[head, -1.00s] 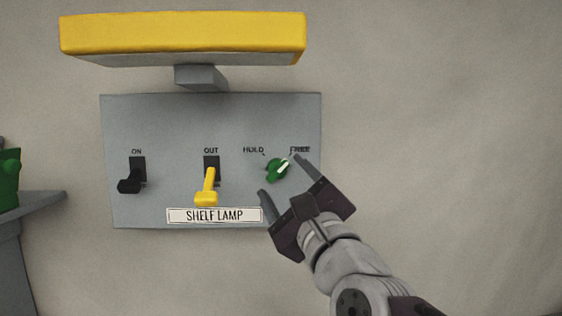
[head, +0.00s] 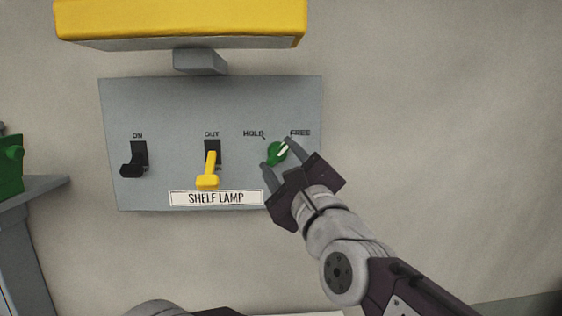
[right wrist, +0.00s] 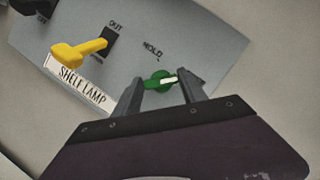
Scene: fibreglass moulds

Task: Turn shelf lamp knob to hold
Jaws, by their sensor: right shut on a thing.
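The green knob (head: 277,153) sits at the right of the grey shelf lamp panel (head: 170,105), below the words HOLD and FREE. Its white pointer line tilts up and right, toward FREE. My right gripper (head: 279,158) is shut on the knob, with one finger on each side of it. In the right wrist view the knob (right wrist: 160,81) shows between the two fingertips (right wrist: 163,84). The SHELF LAMP label (head: 216,198) is below the switches. My left gripper is not in view.
A yellow lever (head: 208,170) under OUT stands left of the knob, and a black lever (head: 135,162) under ON is farther left. A yellow lamp housing (head: 180,22) juts out above the panel. A green object (head: 10,165) rests on a grey ledge at far left. The wall at right is clear.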

